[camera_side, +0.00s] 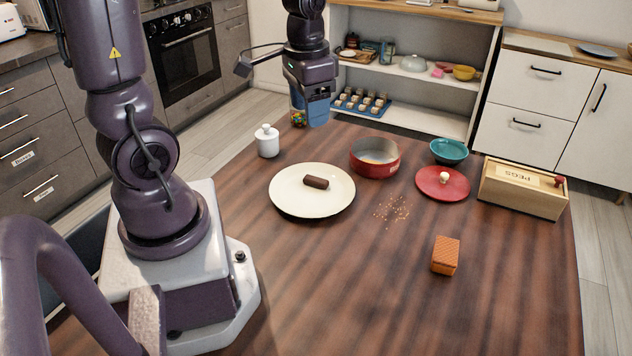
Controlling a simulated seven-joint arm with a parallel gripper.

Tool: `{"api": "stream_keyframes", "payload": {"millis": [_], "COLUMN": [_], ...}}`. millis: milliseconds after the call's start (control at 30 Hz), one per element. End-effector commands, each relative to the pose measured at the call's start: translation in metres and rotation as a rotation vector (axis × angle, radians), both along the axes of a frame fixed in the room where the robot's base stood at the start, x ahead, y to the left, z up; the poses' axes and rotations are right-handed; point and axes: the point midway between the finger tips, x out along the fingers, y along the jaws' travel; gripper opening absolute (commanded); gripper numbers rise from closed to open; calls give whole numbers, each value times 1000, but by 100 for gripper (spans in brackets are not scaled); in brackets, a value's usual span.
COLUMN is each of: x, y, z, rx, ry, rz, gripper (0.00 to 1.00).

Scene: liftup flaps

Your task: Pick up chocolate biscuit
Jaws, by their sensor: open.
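A dark brown chocolate biscuit bar (315,182) lies flat on a cream round plate (290,204) at the left-middle of the wooden table. My gripper (311,112) is at the table's far edge, above and behind the plate, pointing down and clear of the bar. It is open; its fingertips are small and partly merge with a blue shape and a jar of coloured pieces (298,118) there. An orange-brown ridged wafer-like block (445,256) stands alone at the right front of the table.
A white lidded jar (267,141) stands left of my gripper. A red tin (374,158), teal bowl (449,151), red lid (442,186) and wooden PEGS box (523,189) stand right of the plate. Crumbs (391,210) lie mid-table. The front of the table is mostly clear.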

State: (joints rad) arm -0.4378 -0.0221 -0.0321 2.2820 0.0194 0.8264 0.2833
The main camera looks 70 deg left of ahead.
Motion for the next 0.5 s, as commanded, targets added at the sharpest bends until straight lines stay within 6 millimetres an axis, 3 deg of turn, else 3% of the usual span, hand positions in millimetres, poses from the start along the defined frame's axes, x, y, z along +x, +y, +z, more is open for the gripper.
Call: {"api": "stream_keyframes", "payload": {"millis": [100, 300, 400, 500], "x": [9, 20, 30, 42], "y": [34, 80, 95, 102], "z": [-38, -97, -115, -114], "rx": [-36, -87, -83, -46], "ry": [73, 114, 101, 73], "rz": [-91, -358, -533, -690], "gripper": [55, 55, 55, 55]}}
